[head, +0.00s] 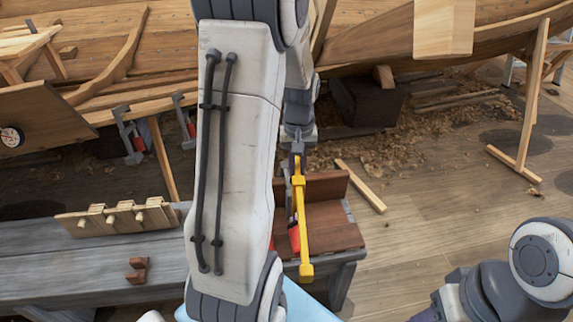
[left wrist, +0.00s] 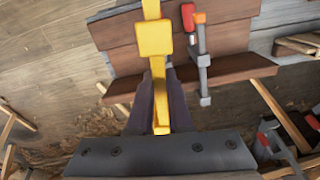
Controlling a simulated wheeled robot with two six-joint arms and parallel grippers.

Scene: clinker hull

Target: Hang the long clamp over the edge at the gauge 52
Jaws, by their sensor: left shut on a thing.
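The long clamp (head: 302,230) is yellow with a long straight bar. My left gripper (head: 297,158) is shut on it near its upper end in the head view, and the bar hangs down in front of a brown wooden rack (head: 335,232). In the left wrist view the clamp (left wrist: 154,42) passes between the fingers of my left gripper (left wrist: 160,82). My right gripper is not in view.
Two grey clamps with red handles (head: 130,136) hang from a plank edge at left. A red-handled clamp (left wrist: 200,50) is at the rack, beside the long clamp. The right floor is mostly clear.

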